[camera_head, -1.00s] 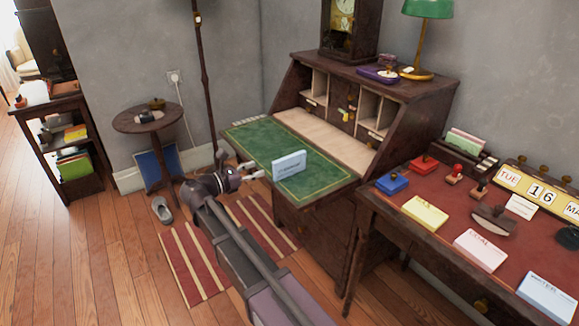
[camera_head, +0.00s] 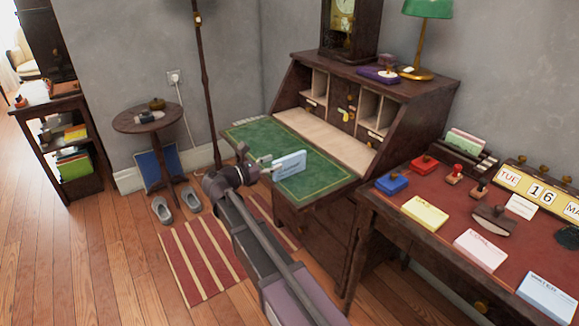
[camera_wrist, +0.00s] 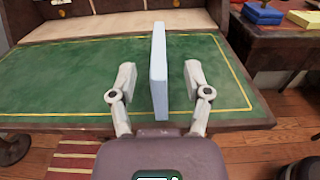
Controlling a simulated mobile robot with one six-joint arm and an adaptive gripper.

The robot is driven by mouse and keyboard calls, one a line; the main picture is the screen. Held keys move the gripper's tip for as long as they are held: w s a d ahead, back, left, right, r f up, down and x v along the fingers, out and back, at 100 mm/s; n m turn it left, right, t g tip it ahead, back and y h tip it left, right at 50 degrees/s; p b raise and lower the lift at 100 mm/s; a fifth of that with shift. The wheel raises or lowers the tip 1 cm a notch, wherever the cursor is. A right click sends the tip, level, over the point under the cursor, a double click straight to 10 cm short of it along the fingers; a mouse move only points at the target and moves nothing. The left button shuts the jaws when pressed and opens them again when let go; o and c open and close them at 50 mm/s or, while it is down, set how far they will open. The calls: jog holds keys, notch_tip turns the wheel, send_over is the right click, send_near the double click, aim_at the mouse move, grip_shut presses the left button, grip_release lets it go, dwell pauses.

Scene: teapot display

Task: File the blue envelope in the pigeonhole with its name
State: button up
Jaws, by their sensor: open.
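The light blue envelope (camera_head: 289,164) stands upright on edge on the green desk leaf, with dark writing on its face too small to read. In the wrist view the blue envelope (camera_wrist: 159,72) is edge-on between the two fingers, with a gap on each side. My gripper (camera_head: 262,165) is open at its near side; the gripper also shows in the wrist view (camera_wrist: 156,84). The bureau's pigeonholes (camera_head: 370,107) stand at the back of the desk, with small pale labels too small to read.
The green writing leaf (camera_head: 318,186) is otherwise clear. A side table (camera_head: 480,215) at right holds paper pads, stamps and a calendar. A clock and a green lamp (camera_head: 428,10) stand on top of the bureau. A small round table (camera_head: 150,122) is at left.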

aim_at(285, 158)
jog(key=shift+x, duration=2.45)
jog(key=shift+f, duration=0.15)
jog(key=shift+a, duration=0.1)
jog(key=shift+c, duration=0.2)
grip_shut()
